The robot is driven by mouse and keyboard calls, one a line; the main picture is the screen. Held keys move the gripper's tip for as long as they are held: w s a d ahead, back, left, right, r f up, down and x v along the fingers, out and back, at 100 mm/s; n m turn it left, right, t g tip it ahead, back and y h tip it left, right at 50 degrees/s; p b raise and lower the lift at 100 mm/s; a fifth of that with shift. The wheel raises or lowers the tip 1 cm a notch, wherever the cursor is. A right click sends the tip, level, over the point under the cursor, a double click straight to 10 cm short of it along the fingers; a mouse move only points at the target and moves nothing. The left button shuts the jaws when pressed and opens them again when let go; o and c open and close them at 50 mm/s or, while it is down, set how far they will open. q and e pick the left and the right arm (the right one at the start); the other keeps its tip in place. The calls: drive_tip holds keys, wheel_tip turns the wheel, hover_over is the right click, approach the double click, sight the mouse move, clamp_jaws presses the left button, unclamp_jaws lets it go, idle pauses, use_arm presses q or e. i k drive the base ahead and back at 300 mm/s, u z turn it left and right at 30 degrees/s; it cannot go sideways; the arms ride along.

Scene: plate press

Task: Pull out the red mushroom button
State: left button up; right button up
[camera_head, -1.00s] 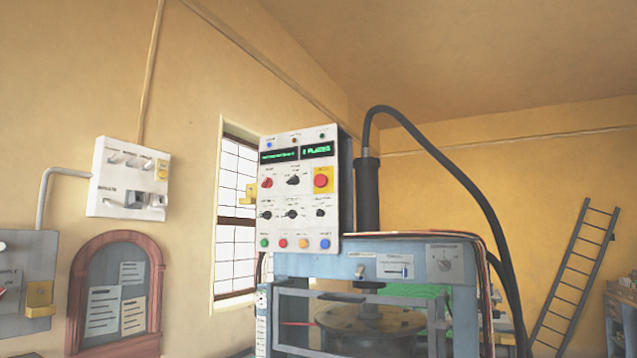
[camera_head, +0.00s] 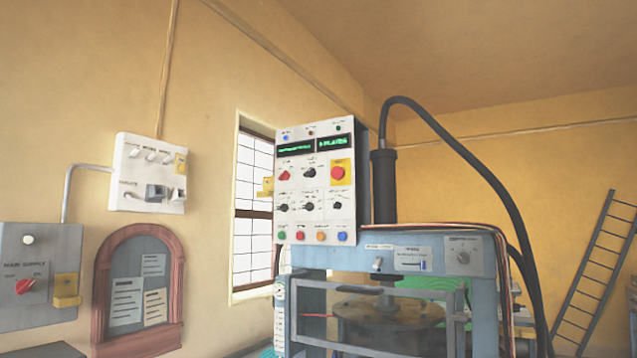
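The red mushroom button (camera_head: 338,173) sits on a yellow square plate at the upper right of the white control panel (camera_head: 296,226). The panel also carries rotary knobs, two green-lit displays and a bottom row of coloured buttons. It is fixed at the upper left of the blue press (camera_head: 480,290). Whether the button is pressed in or out I cannot tell at this size. Neither of my grippers shows in the head view.
A grey main supply box (camera_head: 40,265) with a red knob and a white switch box (camera_head: 150,172) hang on the left wall. An arched notice board (camera_head: 170,300) hangs below. A thick black hose (camera_head: 470,160) arches over the press. A ladder (camera_head: 598,270) leans at the right.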

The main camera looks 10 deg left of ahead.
sight(337, 173)
drive_tip(key=u, duration=0.4)
drive_tip(key=i, duration=0.6)
drive_tip(key=u, duration=0.35)
